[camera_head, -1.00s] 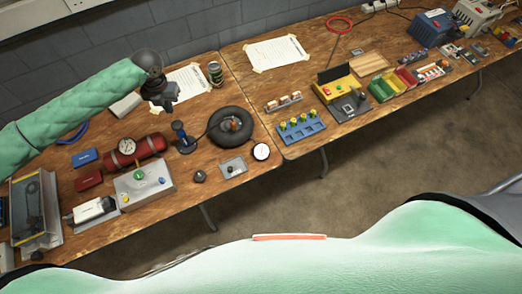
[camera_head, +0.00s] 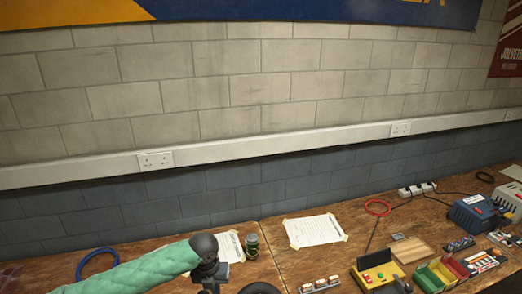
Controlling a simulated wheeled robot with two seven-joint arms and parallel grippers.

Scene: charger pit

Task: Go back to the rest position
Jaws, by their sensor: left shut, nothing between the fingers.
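My left arm, in a green padded sleeve, comes in from the lower left of the head view. Its dark wrist and left gripper (camera_head: 211,284) are at the bottom edge, over the wooden bench, with the fingertips at or past the frame's edge. The gripper is shut and holds nothing. My right gripper is not in view.
The wooden bench (camera_head: 310,262) runs along a block wall. Near my left gripper are a taped paper sheet (camera_head: 231,247), a dark can (camera_head: 252,245) and a blue ring (camera_head: 97,263). A yellow box (camera_head: 377,276) and coloured bins (camera_head: 441,272) stand to the right.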

